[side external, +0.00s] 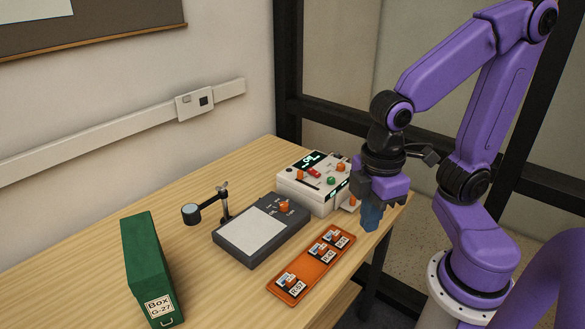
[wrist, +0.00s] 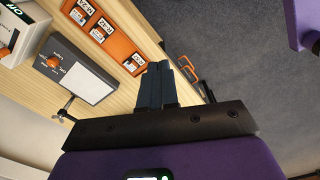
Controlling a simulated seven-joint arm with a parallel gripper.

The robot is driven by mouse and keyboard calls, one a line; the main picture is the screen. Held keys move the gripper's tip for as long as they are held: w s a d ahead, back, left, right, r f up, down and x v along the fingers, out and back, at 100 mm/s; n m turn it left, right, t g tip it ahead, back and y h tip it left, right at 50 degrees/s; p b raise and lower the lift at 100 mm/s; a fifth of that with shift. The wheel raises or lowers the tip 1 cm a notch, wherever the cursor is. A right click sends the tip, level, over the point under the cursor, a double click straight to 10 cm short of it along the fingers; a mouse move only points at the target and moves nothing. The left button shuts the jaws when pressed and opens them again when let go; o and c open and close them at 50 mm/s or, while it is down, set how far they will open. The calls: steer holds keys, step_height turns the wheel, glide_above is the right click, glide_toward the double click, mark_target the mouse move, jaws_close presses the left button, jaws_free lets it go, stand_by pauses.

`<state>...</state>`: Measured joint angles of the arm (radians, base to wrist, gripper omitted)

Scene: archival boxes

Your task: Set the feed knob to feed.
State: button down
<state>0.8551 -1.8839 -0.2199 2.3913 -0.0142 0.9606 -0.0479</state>
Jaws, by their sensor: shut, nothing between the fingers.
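A white box-shaped machine (side external: 306,194) with a lit display and several orange, red and green controls stands at the table's back right. Part of it shows in the wrist view (wrist: 36,38). A dark grey unit (side external: 262,262) with a pale panel lies in front of it. An orange knob (side external: 284,207) sits on the grey unit's back right corner and also shows in the wrist view (wrist: 54,62). Small labels surround this knob, but I cannot read which is the feed knob. My gripper (side external: 371,218) is shut and empty, pointing down near the table's right edge, apart from both units. Its blue fingers also show in the wrist view (wrist: 158,84).
An orange tray (side external: 278,291) with several labelled pieces lies left of my gripper. A green box (side external: 143,262) stands at the front left. A small jointed stand with a round head (side external: 191,213) rises beside the grey unit.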

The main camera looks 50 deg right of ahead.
mark_target(300, 176)
steer(key=w+a+r+m+h, duration=0.1)
steer(key=w+a+r+h, duration=0.1)
steer(key=w, duration=2.3)
steer(key=w+d+f+m+g+h, duration=0.1)
steer(key=w+d+f, duration=0.5)
steer(key=w+d, duration=0.9)
steer(key=shift+w+d+m+g, duration=0.4)
steer(key=shift+d+m+g, duration=0.25)
steer(key=shift+g, duration=0.55)
steer(key=shift+a+f, duration=0.1)
steer(key=shift+f, duration=0.05)
steer(key=s+d+f, duration=0.5)
steer(key=f, duration=0.4)
steer(key=shift+s+d, duration=0.2)
steer(key=shift+s, duration=0.05)
